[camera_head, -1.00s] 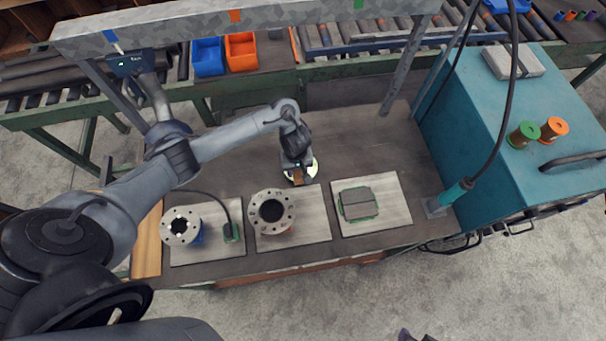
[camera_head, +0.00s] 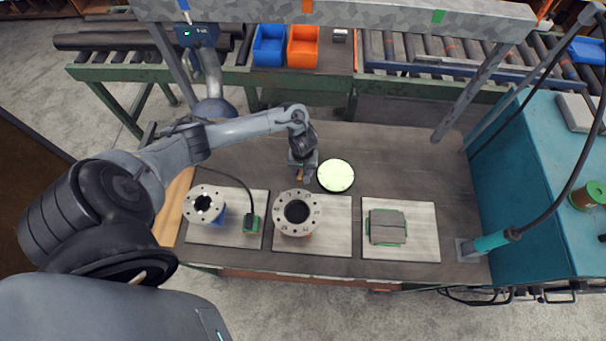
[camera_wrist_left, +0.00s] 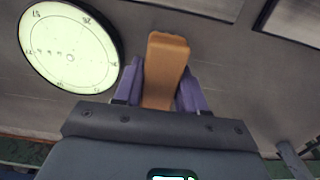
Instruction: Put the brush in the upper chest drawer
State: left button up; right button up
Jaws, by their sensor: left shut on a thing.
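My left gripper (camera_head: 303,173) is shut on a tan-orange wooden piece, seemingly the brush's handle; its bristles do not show. In the left wrist view the brush (camera_wrist_left: 164,72) sits between the purple fingers of the gripper (camera_wrist_left: 162,88). In the head view the gripper points down over the bench, just left of a pale round dial (camera_head: 336,176). The teal chest (camera_head: 520,165) stands at the right; its top and near side show, but I cannot make out an upper drawer. My right gripper is not in view.
Flanged pipe pieces (camera_head: 205,204) (camera_head: 297,212) and a grey block (camera_head: 387,227) sit on pale plates along the bench front. A slanted post (camera_head: 470,92) and a hanging cable with a teal end (camera_head: 492,242) stand between the bench and the chest.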

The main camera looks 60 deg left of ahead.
pick_arm(q)
jog(key=shift+f+b, duration=0.3)
jog(key=shift+f, duration=1.45)
jog(key=o, duration=0.9)
jog(key=shift+f, duration=0.15)
jog(key=shift+o, duration=0.2)
